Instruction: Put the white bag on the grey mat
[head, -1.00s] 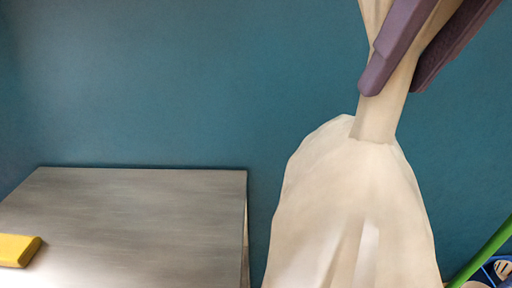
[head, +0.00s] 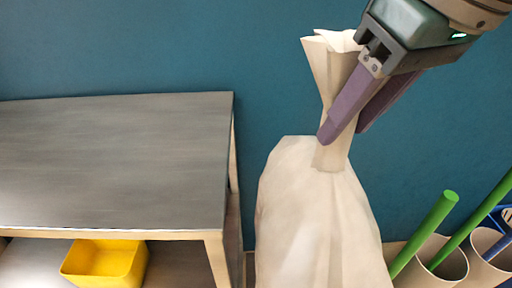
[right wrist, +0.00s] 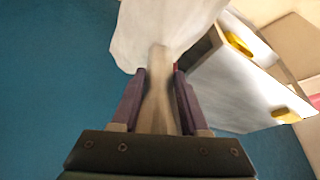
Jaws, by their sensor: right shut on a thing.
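The white bag (head: 315,215) is a cream-white sack with a narrow neck and a flared top. It hangs upright in the head view, right of the grey table, its bottom cut off by the frame. My right gripper (head: 343,136) is shut on the bag's neck, purple fingers on either side. In the right wrist view, the neck runs between the fingers (right wrist: 158,74) and the bag body (right wrist: 165,30) spreads beyond them. No separate grey mat can be made out. My left gripper is not in view.
A table with a bare grey top (head: 115,155) stands at the left. A yellow bin (head: 105,262) sits beneath it. Cylindrical holders with green sticks (head: 425,235) stand at the lower right. In the right wrist view, a yellow object (right wrist: 285,114) lies near the pale tabletop's edge.

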